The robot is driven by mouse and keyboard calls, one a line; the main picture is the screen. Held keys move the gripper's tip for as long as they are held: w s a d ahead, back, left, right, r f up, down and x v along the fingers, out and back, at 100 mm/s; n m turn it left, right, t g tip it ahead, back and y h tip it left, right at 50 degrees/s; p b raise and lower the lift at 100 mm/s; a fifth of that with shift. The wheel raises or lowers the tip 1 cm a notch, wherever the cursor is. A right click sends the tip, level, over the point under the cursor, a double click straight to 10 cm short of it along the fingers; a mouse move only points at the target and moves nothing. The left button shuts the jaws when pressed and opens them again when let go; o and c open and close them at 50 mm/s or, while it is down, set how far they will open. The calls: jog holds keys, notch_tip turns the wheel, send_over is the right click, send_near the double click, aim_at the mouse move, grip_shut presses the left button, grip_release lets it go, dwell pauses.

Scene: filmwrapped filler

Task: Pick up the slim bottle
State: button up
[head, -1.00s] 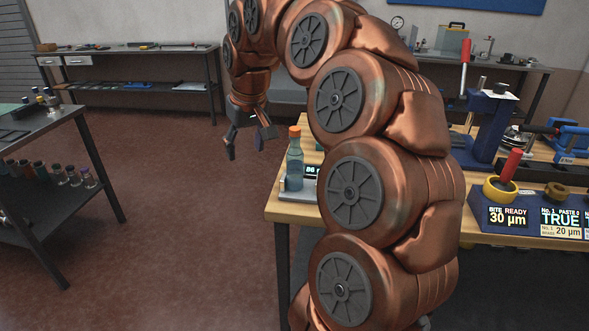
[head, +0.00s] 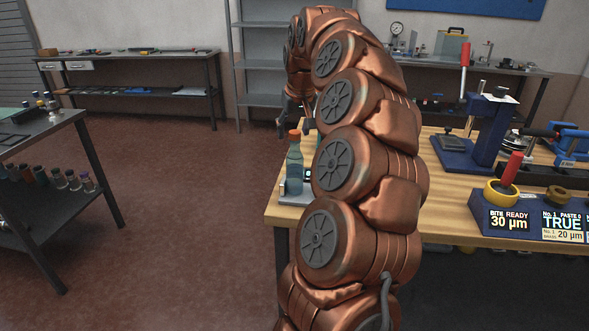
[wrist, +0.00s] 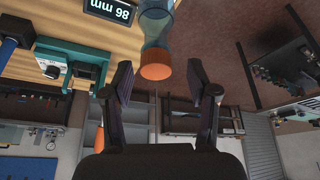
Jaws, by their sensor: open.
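The slim bottle (head: 294,168) stands upright on a small scale-like device with a display, at the left end of the wooden table. It has a clear blue-green body and an orange cap. In the wrist view the bottle (wrist: 155,28) shows upside down, its orange cap (wrist: 156,66) lying in the picture between my fingertips. My gripper (wrist: 158,77) is open, with no contact visible. In the head view my gripper (head: 291,118) is just behind and above the bottle's cap, partly hidden by my arm.
The device's display (wrist: 109,10) is beside the bottle. A green and white tool (wrist: 85,62) lies on the table nearby. A blue press (head: 480,135) and yellow-ringed cup (head: 500,192) stand to the right. Open floor lies left of the table.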

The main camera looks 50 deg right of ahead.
aim_at(294, 142)
jog(key=shift+s+p+x, duration=0.15)
jog(key=shift+p+x, duration=0.15)
jog(key=shift+x, duration=0.9)
jog(key=shift+s+p+x, duration=0.15)
jog(key=shift+p+x, duration=0.15)
jog(key=shift+x, duration=0.85)
jog(key=shift+f, duration=0.15)
grip_shut()
